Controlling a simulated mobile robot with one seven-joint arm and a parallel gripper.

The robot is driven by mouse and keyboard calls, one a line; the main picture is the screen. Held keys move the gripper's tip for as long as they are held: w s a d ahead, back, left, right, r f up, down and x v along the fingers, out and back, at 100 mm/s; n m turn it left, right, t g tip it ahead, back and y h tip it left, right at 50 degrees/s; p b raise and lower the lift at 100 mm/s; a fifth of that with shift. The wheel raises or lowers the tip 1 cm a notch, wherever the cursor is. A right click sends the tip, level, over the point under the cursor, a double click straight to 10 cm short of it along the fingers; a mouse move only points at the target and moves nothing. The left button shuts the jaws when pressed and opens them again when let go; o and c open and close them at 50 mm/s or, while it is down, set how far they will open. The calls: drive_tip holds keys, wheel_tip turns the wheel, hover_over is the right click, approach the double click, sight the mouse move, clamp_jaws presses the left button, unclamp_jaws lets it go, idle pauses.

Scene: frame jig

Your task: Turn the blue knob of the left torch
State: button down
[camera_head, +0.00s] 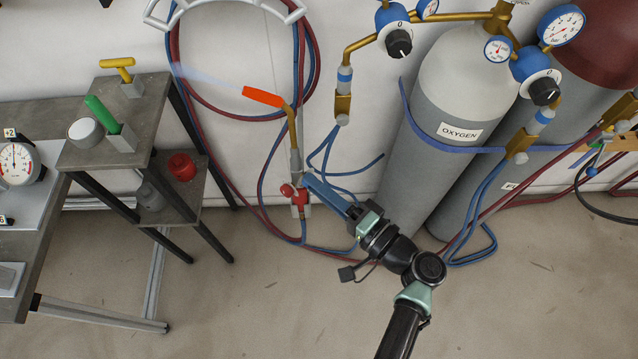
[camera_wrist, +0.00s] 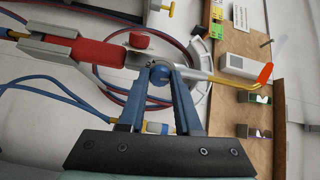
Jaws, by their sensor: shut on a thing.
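The torch hangs upright by the wall in the head view, with a red handle (camera_head: 299,198), a bent brass tube (camera_head: 291,125) and an orange tip (camera_head: 262,96). A pale bluish streak (camera_head: 205,78) runs left from the tip. Its red knob (camera_head: 286,190) also shows in the wrist view (camera_wrist: 140,40). The blue knob (camera_wrist: 160,72) sits between my blue fingertips in the wrist view. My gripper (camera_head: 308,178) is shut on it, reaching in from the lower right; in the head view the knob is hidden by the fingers.
Grey gas cylinders (camera_head: 420,150) with blue regulators stand close to the right of my gripper. Red and blue hoses (camera_head: 262,185) loop behind the torch. A stepped grey bench (camera_head: 140,110) stands at left. Bare floor (camera_head: 250,300) lies in front.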

drive_tip(key=shift+m, duration=1)
drive_tip(key=c, duration=0.6)
unclamp_jaws()
drive_tip(key=b+v, duration=0.2)
drive_tip(key=v, duration=1.1)
